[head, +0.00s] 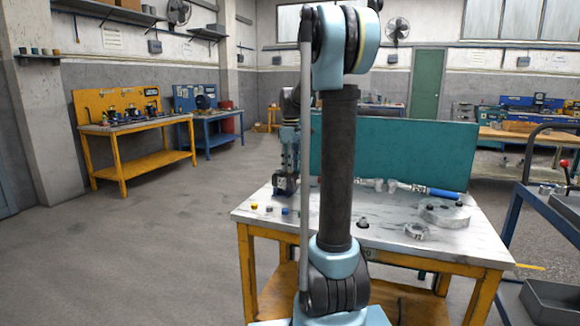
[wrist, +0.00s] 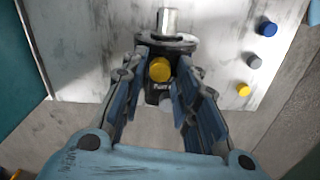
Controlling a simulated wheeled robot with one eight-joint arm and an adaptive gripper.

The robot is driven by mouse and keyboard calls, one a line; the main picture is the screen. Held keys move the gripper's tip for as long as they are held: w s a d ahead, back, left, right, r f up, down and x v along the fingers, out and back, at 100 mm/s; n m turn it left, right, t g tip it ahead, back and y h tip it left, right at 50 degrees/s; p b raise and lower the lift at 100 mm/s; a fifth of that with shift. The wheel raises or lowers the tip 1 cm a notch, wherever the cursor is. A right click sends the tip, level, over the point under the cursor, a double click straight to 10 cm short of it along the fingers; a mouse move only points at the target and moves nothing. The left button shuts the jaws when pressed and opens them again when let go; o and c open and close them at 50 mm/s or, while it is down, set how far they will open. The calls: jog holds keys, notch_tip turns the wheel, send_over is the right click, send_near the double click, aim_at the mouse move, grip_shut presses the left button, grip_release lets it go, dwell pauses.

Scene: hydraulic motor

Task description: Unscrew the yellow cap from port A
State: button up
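The dark hydraulic motor (wrist: 160,92) stands on the table with a grey metal shaft (wrist: 168,22) and flange, and it also shows in the head view (head: 285,185). A round yellow cap (wrist: 160,69) sits on the motor's near side in the wrist view. My gripper (wrist: 163,60) is open, with one finger on each side of the yellow cap and a gap between each finger and the cap. In the head view my gripper (head: 290,158) is above the motor and partly blends with it. The port letter is too small to read.
A loose blue cap (wrist: 267,29), a grey cap (wrist: 254,61) and another yellow cap (wrist: 243,89) lie on the white table (head: 390,237) beside the motor. A teal panel (head: 420,150) stands at the back. Metal rings (head: 445,212) lie at the right.

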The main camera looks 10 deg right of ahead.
grip_shut()
jog(key=n, duration=0.5)
jog(key=shift+r, duration=0.1)
jog(key=shift+n, duration=0.4)
jog(key=n, duration=0.4)
jog(key=shift+n, duration=0.3)
